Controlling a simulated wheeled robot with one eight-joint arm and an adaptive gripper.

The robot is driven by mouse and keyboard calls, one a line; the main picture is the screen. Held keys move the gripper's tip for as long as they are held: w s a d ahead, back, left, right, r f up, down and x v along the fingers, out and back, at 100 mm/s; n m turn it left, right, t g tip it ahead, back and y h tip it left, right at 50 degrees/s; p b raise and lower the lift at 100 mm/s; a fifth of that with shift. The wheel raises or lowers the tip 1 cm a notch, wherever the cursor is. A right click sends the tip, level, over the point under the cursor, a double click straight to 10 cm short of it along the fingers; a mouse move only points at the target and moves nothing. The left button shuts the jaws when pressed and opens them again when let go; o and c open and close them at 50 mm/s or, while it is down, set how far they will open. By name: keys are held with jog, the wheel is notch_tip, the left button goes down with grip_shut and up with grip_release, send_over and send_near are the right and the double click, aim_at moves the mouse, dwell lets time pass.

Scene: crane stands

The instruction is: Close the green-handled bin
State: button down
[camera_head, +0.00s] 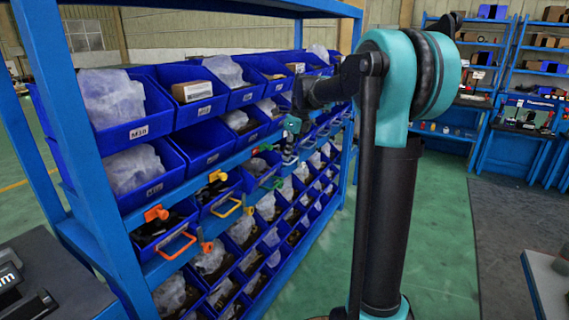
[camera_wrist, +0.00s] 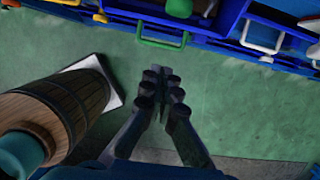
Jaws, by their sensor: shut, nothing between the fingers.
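The green handle (camera_head: 271,183) of a blue bin sits on the front of the rack, to the right of a yellow and an orange handle. In the wrist view the green handle (camera_wrist: 160,40) is at the top, with a round green knob (camera_wrist: 179,8) behind it. The bin's body is mostly cut off or hidden, and I cannot tell how far it stands out. My gripper (camera_head: 289,152) is by the rack, just right of the green handle in the picture. In the wrist view my gripper (camera_wrist: 164,74) is shut and empty, with floor visible between it and the handle.
The blue rack (camera_head: 112,190) holds several rows of bins. Neighbours have an orange handle (camera_head: 177,246), a yellow handle (camera_head: 226,208) and, in the wrist view, a white handle (camera_wrist: 262,48). The green floor (camera_head: 445,230) is clear to the right; shelves (camera_head: 505,145) stand behind.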

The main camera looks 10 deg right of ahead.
notch_tip(320, 180, down, 4)
jog(key=s+d+t+y, duration=0.1)
jog(key=d+y, duration=0.2)
jog(key=t+y, duration=0.4)
send_near(257, 173)
jog(key=f, duration=0.1)
jog(key=s+d+f, duration=0.1)
jog(key=f, duration=0.1)
jog(key=shift+d, duration=0.15)
jog(key=shift+w+a+r, duration=0.15)
jog(key=shift+w+a, duration=0.1)
jog(key=shift+a, duration=0.1)
jog(key=w+a, duration=0.1)
jog(key=a, duration=0.1)
jog(key=w+a, duration=0.2)
jog(key=shift+a, duration=0.1)
